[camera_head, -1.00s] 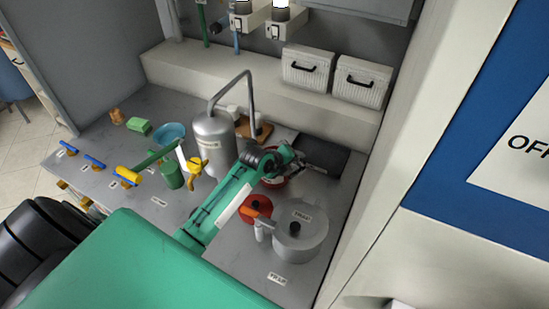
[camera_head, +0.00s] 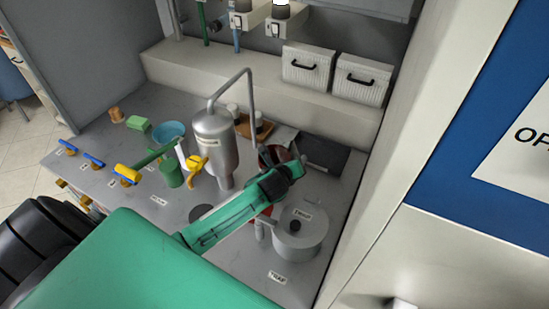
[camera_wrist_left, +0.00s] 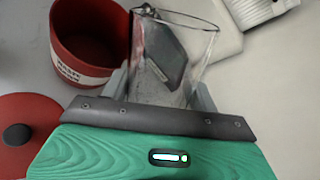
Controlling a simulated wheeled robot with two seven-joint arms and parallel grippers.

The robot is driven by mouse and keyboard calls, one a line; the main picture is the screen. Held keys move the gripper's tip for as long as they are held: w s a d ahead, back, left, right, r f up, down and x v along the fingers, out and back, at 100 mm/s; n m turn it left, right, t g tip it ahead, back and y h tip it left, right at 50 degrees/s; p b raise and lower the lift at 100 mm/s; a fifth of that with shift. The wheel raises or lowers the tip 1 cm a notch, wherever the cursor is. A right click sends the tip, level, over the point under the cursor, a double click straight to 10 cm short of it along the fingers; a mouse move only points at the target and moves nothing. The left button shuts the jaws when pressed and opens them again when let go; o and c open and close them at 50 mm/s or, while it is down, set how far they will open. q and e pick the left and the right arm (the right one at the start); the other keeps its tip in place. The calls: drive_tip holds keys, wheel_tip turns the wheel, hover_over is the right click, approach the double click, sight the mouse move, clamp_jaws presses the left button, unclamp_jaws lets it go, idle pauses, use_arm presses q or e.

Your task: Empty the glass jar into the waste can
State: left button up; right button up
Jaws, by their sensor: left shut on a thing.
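My left gripper (camera_wrist_left: 162,88) is shut on the clear glass jar (camera_wrist_left: 165,75) in the left wrist view, one finger on each side. The jar's open rim points away from the wrist. I cannot tell its contents or exact tilt. The red waste can (camera_wrist_left: 84,72), open and with a white label, stands just left of the jar in that view. My right gripper is not in view.
A red lid with a black knob (camera_wrist_left: 20,125) lies near the waste can. A lidded grey pot (camera_head: 300,235) stands close to my left arm. A tall metal vessel with a bent pipe (camera_head: 215,140) stands left of the waste can. A dark flat pad (camera_head: 320,152) lies behind.

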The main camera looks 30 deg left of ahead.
use_arm(q)
drive_tip(key=shift+r+m+t+y, duration=0.2)
drive_tip(key=shift+m+t+y, duration=0.1)
drive_tip(key=b, duration=0.1)
drive_tip(key=d+f+b, duration=0.1)
drive_tip(key=shift+s+f+m+t+y+b, duration=0.15)
drive_tip(key=shift+s+m+t+y+b, duration=0.05)
drive_tip(key=shift+m+t+y+b, duration=0.2)
drive_tip(key=shift+s+d+r+m+t+y+b, duration=0.15)
drive_tip(key=shift+d+r+m+t+y+b, duration=0.2)
drive_tip(key=shift+m+t+b, duration=0.2)
drive_tip(key=shift+r+m, duration=0.25)
drive_tip(key=shift+r, duration=0.35)
drive_tip(key=shift+s+d+r+m+t+y, duration=0.1)
drive_tip(key=shift+d+r+m+t+y, duration=0.1)
drive_tip(key=shift+r+m+t, duration=0.3)
drive_tip(key=shift+s+d+r+m+t+y, duration=0.15)
drive_tip(key=shift+r+m+t+y, duration=0.15)
drive_tip(key=shift+r, duration=0.45)
drive_tip(key=shift+s+d+r+m+t+y, duration=0.15)
drive_tip(key=shift+r+m+t, duration=0.15)
drive_tip(key=shift+r+t, duration=0.25)
drive_tip(key=shift+w, duration=0.1)
